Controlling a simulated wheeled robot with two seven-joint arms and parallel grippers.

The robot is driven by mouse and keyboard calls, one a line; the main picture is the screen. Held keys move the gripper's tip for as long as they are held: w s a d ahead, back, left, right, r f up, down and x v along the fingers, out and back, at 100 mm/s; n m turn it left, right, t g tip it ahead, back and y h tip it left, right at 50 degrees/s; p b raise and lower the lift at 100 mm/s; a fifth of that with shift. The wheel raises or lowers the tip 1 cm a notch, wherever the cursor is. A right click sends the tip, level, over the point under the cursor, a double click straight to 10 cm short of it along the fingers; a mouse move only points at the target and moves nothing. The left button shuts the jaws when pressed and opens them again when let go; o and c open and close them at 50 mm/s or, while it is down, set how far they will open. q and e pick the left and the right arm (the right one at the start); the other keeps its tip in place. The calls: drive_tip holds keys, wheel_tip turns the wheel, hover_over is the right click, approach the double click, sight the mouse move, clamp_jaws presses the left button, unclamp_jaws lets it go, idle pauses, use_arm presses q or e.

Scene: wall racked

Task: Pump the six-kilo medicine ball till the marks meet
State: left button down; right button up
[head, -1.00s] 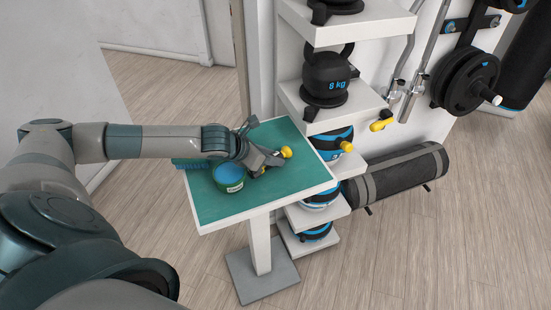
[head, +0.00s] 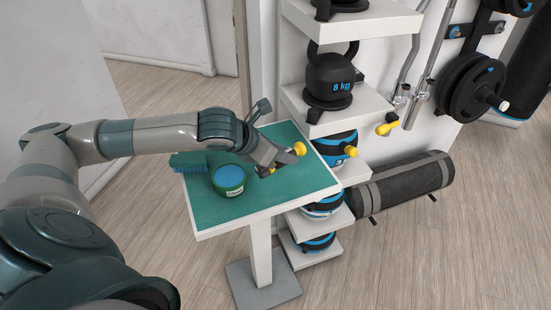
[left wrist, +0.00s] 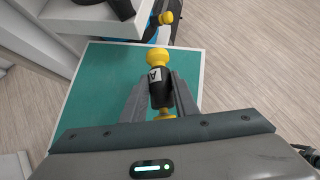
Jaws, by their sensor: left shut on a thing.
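My left gripper (left wrist: 160,95) is shut on a small black hand pump (left wrist: 160,88) with yellow ends and a white label marked "A". In the head view its yellow end (head: 299,149) sticks out past my left gripper (head: 277,162), over the green table top. Medicine balls with blue bands stand on the low rack shelves: an upper ball (head: 334,147) with a yellow knob (head: 351,151) on its side, a middle ball (head: 325,205) and a lowest ball (head: 316,243). I cannot read which is six kilos, and no marks can be made out. My right gripper is out of view.
On the table (head: 220,222) stand a green tub (head: 229,180) with a blue top and a green brush (head: 188,162) with blue bristles. An 8 kg kettlebell (head: 330,78) sits on the shelf above. A yellow-ended item (head: 387,125) sticks out beside the rack. The table's front is clear.

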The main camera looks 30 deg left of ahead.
use_arm(q)
drive_tip(key=s+d+r+b, duration=0.2)
drive_tip(key=s+d+r, duration=0.1)
drive_tip(key=d+r, duration=0.1)
drive_tip(key=shift+d, duration=0.8)
drive_tip(key=c, duration=1.9)
unclamp_jaws()
drive_tip(key=shift+c, duration=0.2)
clamp_jaws()
drive_tip(key=w+d+r+n+y, duration=0.2)
drive_tip(key=w+d+r, duration=0.3)
drive_tip(key=w+r, duration=0.4)
drive_tip(key=shift+d+r+n+y, duration=0.25)
drive_tip(key=shift+r+n+y, duration=0.15)
drive_tip(key=shift+r+n, duration=0.45)
